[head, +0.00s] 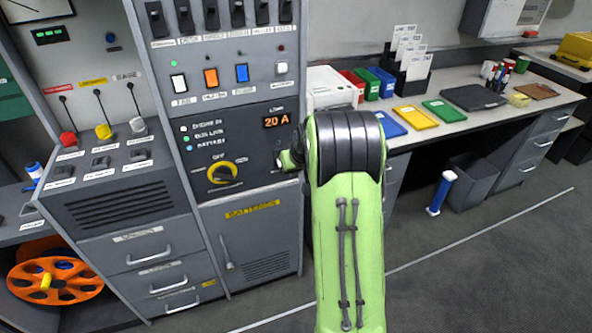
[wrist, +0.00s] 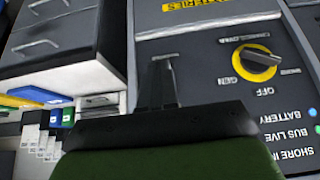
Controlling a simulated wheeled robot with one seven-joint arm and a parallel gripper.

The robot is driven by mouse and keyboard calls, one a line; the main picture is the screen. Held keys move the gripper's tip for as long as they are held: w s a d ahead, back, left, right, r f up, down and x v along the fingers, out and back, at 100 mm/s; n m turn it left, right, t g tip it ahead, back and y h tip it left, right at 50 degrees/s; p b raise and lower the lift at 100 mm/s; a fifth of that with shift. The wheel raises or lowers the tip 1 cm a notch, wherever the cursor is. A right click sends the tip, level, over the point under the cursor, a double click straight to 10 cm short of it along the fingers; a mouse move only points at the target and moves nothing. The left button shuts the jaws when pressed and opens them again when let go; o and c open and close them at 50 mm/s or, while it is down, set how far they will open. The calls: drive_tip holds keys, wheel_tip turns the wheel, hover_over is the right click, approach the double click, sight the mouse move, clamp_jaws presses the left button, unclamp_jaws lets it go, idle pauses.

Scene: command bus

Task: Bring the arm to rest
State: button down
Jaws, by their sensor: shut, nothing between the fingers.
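My arm (head: 347,240) reaches out over the floor in the head view, green with a dark joint at its far end. It points toward the grey power cabinet. My gripper (wrist: 162,80) shows in the wrist view as dark fingers, shut and empty, in front of the cabinet's grey panel. The same knob (head: 222,173) is left of my arm in the head view.
The cabinet has switches and a "20 A" display (head: 277,120), with a batteries door (head: 250,235) below. A desk (head: 470,125) with coloured trays stands behind and right of my arm. A dark bin (head: 473,180) stands under it. The floor (head: 480,270) at right is clear.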

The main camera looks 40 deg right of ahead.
drive_tip(key=shift+w+f, duration=0.1)
drive_tip(key=shift+w, duration=0.1)
drive_tip(key=s+a+r+n+p, duration=0.1)
drive_tip(key=s+a+r+p, duration=0.25)
drive_tip(key=a+r, duration=0.4)
drive_tip(key=s+a+r+n+p, duration=0.1)
drive_tip(key=s+a+r+p, duration=0.1)
drive_tip(key=s+a+r, duration=0.45)
drive_tip(key=s+a+r+y+p, duration=0.1)
drive_tip(key=s+a+r, duration=0.3)
drive_tip(key=s, duration=0.6)
drive_tip(key=s+a+r+n+p, duration=0.1)
drive_tip(key=s+a+r+p, duration=0.3)
drive_tip(key=s, duration=0.5)
drive_tip(key=a, duration=0.2)
drive_tip(key=shift+s+a+r+g+y, duration=0.3)
drive_tip(key=shift+s+a+r+y, duration=0.05)
drive_tip(key=shift+s+y, duration=0.05)
